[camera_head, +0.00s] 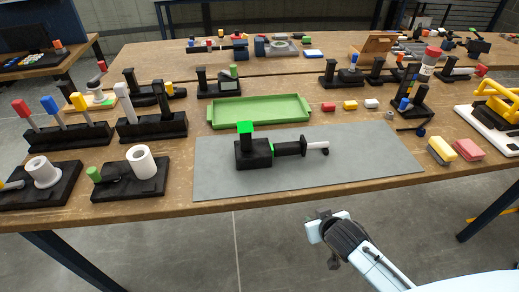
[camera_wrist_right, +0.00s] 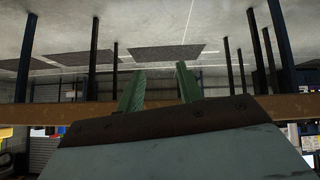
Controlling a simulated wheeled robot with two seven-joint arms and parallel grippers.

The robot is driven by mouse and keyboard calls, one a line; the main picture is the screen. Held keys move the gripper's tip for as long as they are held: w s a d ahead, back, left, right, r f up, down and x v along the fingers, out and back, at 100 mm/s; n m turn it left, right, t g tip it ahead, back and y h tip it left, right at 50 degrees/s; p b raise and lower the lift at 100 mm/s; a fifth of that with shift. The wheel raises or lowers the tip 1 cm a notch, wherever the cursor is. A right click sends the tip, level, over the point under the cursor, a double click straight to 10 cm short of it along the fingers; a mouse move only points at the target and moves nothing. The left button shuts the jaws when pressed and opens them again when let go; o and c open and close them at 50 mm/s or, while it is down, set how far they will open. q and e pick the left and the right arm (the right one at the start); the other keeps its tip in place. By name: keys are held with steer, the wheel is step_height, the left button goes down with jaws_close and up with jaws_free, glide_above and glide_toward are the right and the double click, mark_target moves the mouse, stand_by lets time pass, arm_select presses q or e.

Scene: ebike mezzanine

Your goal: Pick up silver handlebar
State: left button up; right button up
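No part is plainly a silver handlebar. The likeliest is a short pale rod (camera_head: 317,145) at the right end of a black fixture (camera_head: 254,153) with a bright green block on top. The fixture lies on the grey mat (camera_head: 370,165). My right gripper (camera_head: 324,220) is in front of the table's near edge, below and apart from the mat. In the right wrist view, its two green fingers (camera_wrist_right: 160,88) stand apart with nothing between them. My left gripper is not in view.
A green tray (camera_head: 260,122) lies behind the mat. Black racks with coloured handles (camera_head: 66,135) and fixtures with white rolls (camera_head: 140,160) stand at left. Yellow (camera_head: 441,149) and pink (camera_head: 467,148) blocks lie at right. The mat around the fixture is bare.

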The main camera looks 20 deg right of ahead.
step_height(320, 180, up, 9)
steer(key=w+t, duration=0.1)
steer(key=w, duration=0.1)
steer(key=m+t+h, duration=0.1)
steer(key=m+t, duration=0.1)
steer(key=t, duration=0.1)
glide_toward(304, 139)
steer(key=shift+b+x, duration=0.35)
steer(key=shift+x, duration=3.65)
steer(key=shift+f, duration=0.15)
steer(key=shift+s, duration=0.1)
jaws_close()
steer(key=shift+t, duration=0.3)
